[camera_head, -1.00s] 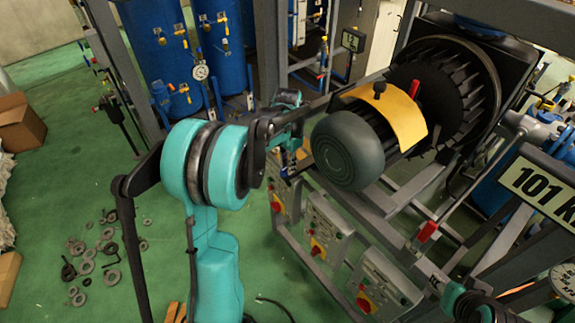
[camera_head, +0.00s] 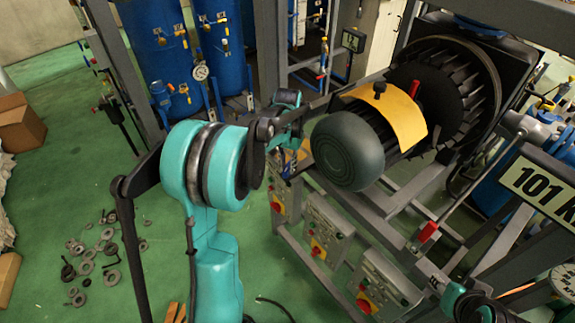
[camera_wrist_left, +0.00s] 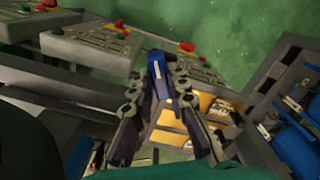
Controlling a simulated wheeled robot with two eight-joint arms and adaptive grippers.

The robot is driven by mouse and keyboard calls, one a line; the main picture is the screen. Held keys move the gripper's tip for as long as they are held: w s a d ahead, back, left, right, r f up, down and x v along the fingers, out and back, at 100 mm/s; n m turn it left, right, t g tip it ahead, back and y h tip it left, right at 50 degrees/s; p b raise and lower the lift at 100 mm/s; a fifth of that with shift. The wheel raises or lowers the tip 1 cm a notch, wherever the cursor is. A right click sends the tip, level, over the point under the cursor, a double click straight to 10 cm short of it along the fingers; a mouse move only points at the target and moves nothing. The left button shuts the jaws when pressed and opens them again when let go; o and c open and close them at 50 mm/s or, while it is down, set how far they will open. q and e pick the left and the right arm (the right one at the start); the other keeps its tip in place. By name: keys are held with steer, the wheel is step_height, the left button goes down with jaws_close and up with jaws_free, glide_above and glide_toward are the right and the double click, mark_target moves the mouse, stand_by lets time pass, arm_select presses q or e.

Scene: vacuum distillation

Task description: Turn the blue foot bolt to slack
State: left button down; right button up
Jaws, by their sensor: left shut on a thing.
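The blue foot bolt (camera_wrist_left: 157,66) stands between the fingertips of my left gripper (camera_wrist_left: 158,84) in the left wrist view. The left gripper is shut on it, with a finger on each side. Its lower part is partly hidden between the fingers. In the head view, my left gripper (camera_head: 288,165) is small and partly hidden behind my wrist, beside the frame left of the dark green motor (camera_head: 347,153). The bolt is too small there to make out clearly. A teal part of my right arm shows at the bottom right, but its gripper does not.
Grey control boxes (camera_head: 328,229) with red knobs hang on the frame below the motor. A yellow-orange cover (camera_head: 398,117) lies over the motor. Loose rings and bolts (camera_head: 88,262) lie on the green floor at left. Blue tanks (camera_head: 155,45) stand behind.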

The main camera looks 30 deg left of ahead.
mark_target(288, 167)
arm_select(q)
steer(key=c, duration=1.5)
jaws_free()
step_height(288, 167, up, 12)
steer(key=shift+r, duration=0.1)
steer(key=s+d+f+t+b, duration=0.2)
steer(key=s+d+f+b, duration=0.1)
steer(key=s+d+f, duration=0.1)
steer(key=s+d+f+m+t+b, duration=0.1)
steer(key=s+d+f+t+b, duration=0.1)
steer(key=s+d+f, duration=0.3)
steer(key=s+d+f+t+b, duration=0.3)
steer(key=s+d, duration=0.3)
steer(key=s, duration=0.3)
steer(key=shift+s+f+m+b, duration=0.3)
steer(key=shift+s+f+b, duration=0.15)
steer(key=shift+f, duration=0.3)
